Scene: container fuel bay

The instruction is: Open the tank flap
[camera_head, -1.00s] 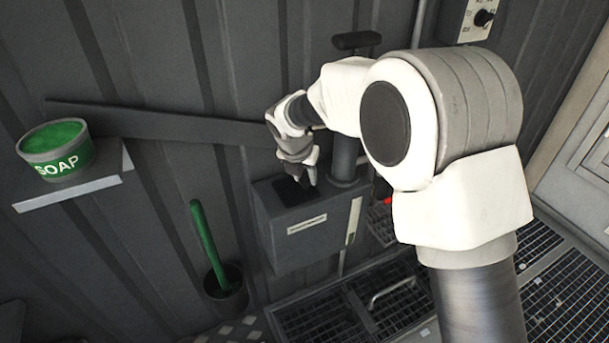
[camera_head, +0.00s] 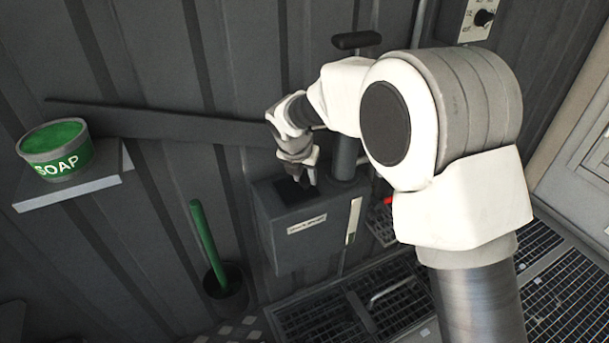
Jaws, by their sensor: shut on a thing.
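The tank (camera_head: 296,247) is a dark grey box on the corrugated wall, with a pale label on its front and a light strip gauge at its right front edge. The tank flap (camera_head: 289,195) is a small black plate on the tank's top. My gripper (camera_head: 308,180) points down at the flap's right edge and is shut on it. The fingertips partly hide that edge. The flap looks about flat, but its exact tilt is too small to tell.
A pump with a black T-handle (camera_head: 357,40) rises behind the tank, partly behind my arm. A green soap tub (camera_head: 57,150) stands on a shelf (camera_head: 75,192) at left. A green-handled stick (camera_head: 208,240) stands in a dark bucket (camera_head: 226,292). Floor grating (camera_head: 322,318) lies below.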

